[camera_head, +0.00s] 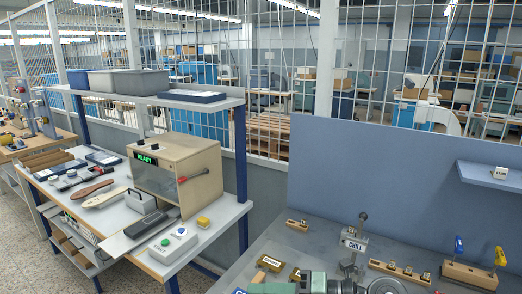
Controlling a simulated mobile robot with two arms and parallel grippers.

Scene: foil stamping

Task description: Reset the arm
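Neither of my grippers shows in the head view, and I cannot see whether they are open or shut. A grey-green device (318,284) is cut off by the bottom edge, so I cannot tell its full shape. Just behind it a metal post with a round knob (363,216) stands upright, with a white plate reading CHILI (354,241) on it. Small gold plates (270,263) lie on the grey workbench (290,240) to the left of the device.
A wooden box machine with a READY display (147,159) and red handle stands on the left bench. A button box (173,245) is in front. A wooden holder (470,273) with blue and yellow-handled tools is at right. A blue panel (390,170) closes off the workbench's back.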

